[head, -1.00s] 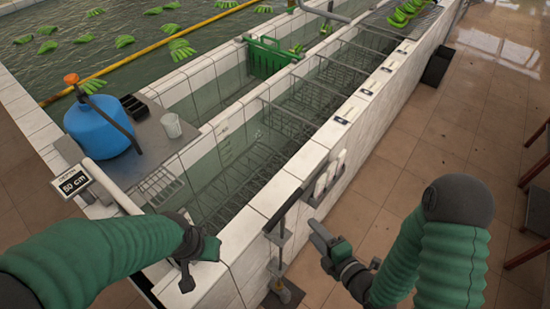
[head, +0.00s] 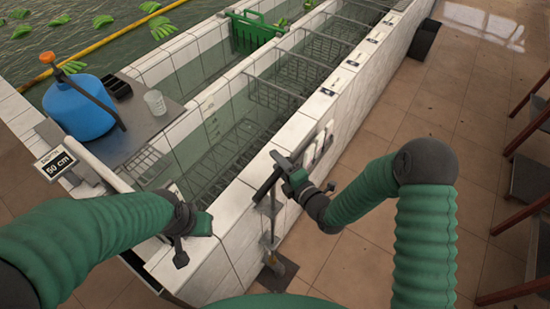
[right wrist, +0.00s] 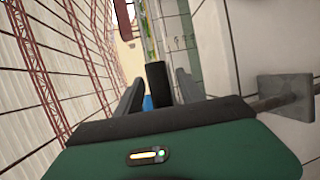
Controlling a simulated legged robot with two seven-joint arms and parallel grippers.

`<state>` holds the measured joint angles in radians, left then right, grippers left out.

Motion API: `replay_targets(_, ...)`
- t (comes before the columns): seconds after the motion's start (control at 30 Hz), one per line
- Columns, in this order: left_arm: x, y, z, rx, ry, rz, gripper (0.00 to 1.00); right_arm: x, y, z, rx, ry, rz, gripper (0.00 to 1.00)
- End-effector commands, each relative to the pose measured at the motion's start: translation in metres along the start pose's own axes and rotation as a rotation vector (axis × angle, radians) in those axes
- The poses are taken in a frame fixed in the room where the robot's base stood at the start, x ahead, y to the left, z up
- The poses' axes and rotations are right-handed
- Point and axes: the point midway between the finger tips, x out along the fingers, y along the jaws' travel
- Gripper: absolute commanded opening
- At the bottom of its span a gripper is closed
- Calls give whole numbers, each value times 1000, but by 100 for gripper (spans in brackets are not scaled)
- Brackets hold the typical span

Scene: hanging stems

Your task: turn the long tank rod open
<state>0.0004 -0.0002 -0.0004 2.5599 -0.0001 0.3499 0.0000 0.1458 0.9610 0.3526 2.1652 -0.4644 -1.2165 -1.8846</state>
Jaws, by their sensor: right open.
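The long tank rod (head: 271,222) stands upright against the outer wall of the tank, with a dark bar handle (head: 265,188) at its top. My right gripper (head: 281,163) is at the upper end of this handle. In the right wrist view a dark bar end (right wrist: 157,84) shows between the two open fingers (right wrist: 158,92), with no clear contact on either side. My left gripper (head: 184,240) hangs over the near end of the tank, away from the rod; its jaws are too unclear to judge.
A blue sprayer (head: 80,108) and a clear cup (head: 155,102) stand on a grey shelf. Floor at right is open up to the chairs (head: 527,180).

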Motion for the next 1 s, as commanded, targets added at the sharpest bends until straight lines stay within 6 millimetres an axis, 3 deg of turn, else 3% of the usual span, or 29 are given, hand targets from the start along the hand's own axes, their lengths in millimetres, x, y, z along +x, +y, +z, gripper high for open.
replay_targets(0.13,-3,0,-1,1,0,0,36,14,0,0,0,-1,-1,45)
replay_targets(0.37,-3,0,0,1,0,0,36,18,0,-3,-3,0,-4,45)
replay_targets(0.73,-3,0,0,0,0,0,36,16,0,-2,-2,0,-2,0)
replay_targets(1.0,-3,0,0,1,0,0,36,15,-1,0,-2,-4,-4,0)
